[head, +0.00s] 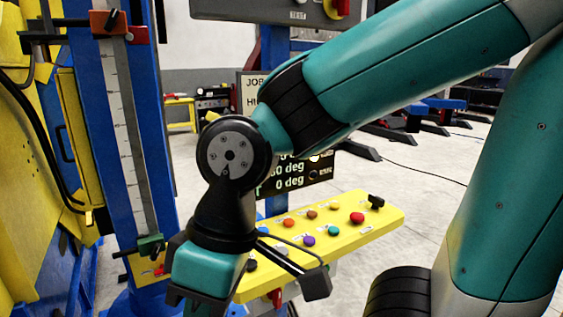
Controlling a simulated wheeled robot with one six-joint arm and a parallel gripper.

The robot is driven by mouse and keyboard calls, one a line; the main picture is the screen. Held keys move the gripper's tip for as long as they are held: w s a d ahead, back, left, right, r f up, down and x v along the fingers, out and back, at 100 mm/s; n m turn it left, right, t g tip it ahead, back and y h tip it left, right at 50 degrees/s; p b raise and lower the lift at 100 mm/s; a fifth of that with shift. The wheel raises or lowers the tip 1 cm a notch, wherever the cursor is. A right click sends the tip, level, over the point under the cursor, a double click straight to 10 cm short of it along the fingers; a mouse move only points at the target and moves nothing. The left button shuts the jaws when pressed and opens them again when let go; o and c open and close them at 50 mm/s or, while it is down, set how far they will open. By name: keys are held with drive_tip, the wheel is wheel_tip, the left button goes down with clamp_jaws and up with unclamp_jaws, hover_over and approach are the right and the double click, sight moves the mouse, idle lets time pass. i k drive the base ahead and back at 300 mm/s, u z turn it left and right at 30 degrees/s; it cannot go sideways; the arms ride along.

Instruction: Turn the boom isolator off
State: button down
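No label reading boom isolator can be made out. A red and yellow rotary switch (341,8) sits on a grey panel at the top edge, partly cut off.
The yellow panel (375,226) carries several coloured buttons and a black knob (376,201). A blue column (90,120) with a scale, an orange clamp (108,21) and a green clamp (150,245) stands left. Yellow machinery (25,190) is at far left. Open floor (440,170) lies behind.

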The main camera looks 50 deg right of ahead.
sight(276, 294)
drive_tip(key=u, duration=0.25)
drive_tip(key=k, duration=0.65)
drive_tip(key=z, duration=1.25)
drive_tip(key=i, duration=0.5)
drive_tip(key=z, duration=0.05)
